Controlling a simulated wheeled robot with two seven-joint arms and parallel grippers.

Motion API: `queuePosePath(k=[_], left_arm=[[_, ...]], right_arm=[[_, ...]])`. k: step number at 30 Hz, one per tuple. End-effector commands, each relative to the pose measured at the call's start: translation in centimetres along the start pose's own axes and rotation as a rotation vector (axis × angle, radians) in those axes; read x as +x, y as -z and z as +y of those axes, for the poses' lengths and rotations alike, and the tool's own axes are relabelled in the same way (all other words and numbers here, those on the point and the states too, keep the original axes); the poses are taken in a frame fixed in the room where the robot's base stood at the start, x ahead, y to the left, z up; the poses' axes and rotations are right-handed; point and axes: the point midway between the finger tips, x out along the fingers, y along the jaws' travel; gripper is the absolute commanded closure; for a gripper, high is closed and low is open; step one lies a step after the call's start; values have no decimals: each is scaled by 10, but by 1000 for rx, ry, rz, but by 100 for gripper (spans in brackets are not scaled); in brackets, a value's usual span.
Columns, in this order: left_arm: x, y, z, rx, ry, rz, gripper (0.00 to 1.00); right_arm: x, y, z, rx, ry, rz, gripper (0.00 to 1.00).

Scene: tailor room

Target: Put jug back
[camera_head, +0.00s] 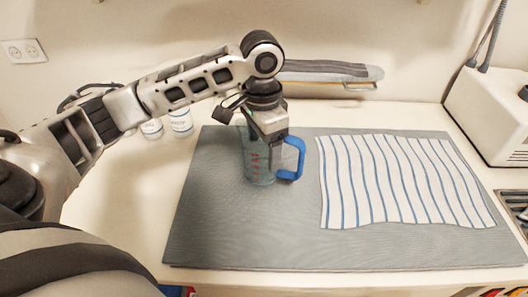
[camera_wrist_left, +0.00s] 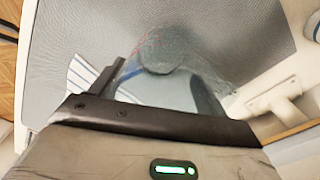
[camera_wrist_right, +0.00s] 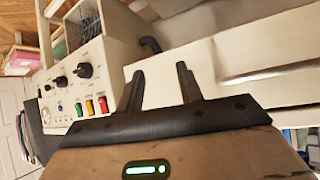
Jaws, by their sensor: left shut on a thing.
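A clear jug with red markings and a blue handle (camera_head: 257,168) is upright over the grey mat (camera_head: 215,225), left of the striped cloth. I cannot tell whether its base touches the mat. My left gripper (camera_head: 269,138) reaches down onto the jug's upper part and is shut on it. In the left wrist view the clear jug (camera_wrist_left: 165,62) shows between the fingers, blurred by its transparency. My right gripper (camera_wrist_right: 160,85) is outside the head view. In the right wrist view its fingers stand apart with nothing between them.
A white cloth with blue stripes (camera_head: 395,180) lies on the mat's right part. White containers (camera_head: 180,121) stand behind my left arm. A small ironing board (camera_head: 325,72) is at the back wall. A white machine (camera_head: 490,110) stands at the right. The mat's front left is clear.

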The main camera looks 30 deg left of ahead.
Motion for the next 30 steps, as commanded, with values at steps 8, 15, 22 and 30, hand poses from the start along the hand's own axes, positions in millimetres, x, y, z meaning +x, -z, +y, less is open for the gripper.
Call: queuePosePath(k=[8,15,22,30], left_arm=[[25,1,1,2,-2,-1,55],[26,1,1,1,-2,-1,55],[28,1,1,1,-2,-1,3],[26,1,1,1,-2,0,3]], right_arm=[[-2,3,0,-1,-1,4,64],[-2,1,1,-1,-2,1,64],[-2,1,1,-1,-2,0,64],[-2,0,1,-1,-3,-2,64]])
